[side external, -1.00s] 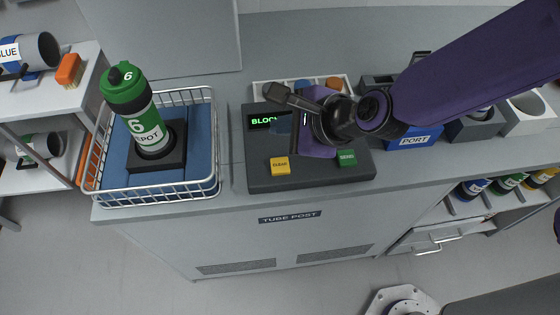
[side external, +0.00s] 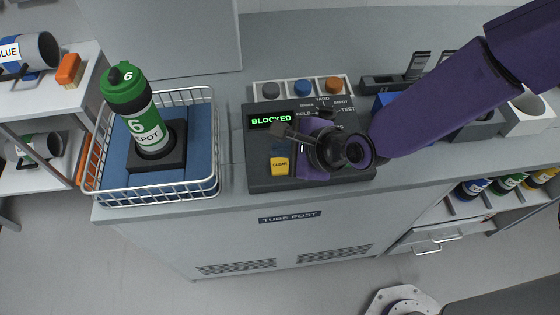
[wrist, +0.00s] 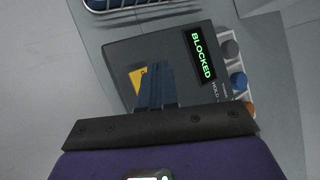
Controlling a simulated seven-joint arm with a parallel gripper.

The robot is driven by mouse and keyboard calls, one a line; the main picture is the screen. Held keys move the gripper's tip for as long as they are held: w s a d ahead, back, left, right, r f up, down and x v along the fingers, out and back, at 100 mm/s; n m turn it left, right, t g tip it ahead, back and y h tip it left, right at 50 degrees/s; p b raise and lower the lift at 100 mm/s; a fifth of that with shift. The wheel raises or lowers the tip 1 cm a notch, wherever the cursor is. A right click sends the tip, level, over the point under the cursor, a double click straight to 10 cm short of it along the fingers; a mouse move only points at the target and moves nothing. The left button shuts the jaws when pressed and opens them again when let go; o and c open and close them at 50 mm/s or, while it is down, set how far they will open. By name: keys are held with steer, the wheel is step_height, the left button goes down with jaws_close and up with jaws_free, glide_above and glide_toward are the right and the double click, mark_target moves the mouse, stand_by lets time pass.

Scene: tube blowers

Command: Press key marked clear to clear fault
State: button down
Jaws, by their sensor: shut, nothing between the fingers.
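The yellow clear key (side external: 279,166) sits at the front left of the dark control panel (side external: 262,183). The panel's display (side external: 270,119) reads BLOCKED in green. My gripper (side external: 281,149) is shut and empty, its dark blue fingers over the panel just behind the yellow key. In the wrist view, the shut fingertips (wrist: 158,66) lie beside the yellow key (wrist: 136,78) and cover part of it. I cannot tell whether they touch the panel. The key's top is clear in the side view. My gripper body and arm hide the panel's right front, including the green key.
A wire basket (side external: 214,150) with a green-topped tube (side external: 138,112) standing in a dark block is left of the panel. Grey, blue and orange knobs (side external: 302,87) stand behind the panel. A selector and tube holders are at the right.

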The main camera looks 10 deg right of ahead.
mark_target(272, 159)
steer(key=shift+f, duration=1.05)
steer(key=shift+f, duration=0.1)
stand_by(1.3)
steer(key=shift+f, duration=0.35)
steer(key=shift+f, duration=0.4)
stand_by(0.6)
steer(key=shift+r, duration=0.85)
steer(key=shift+r, duration=2.5)
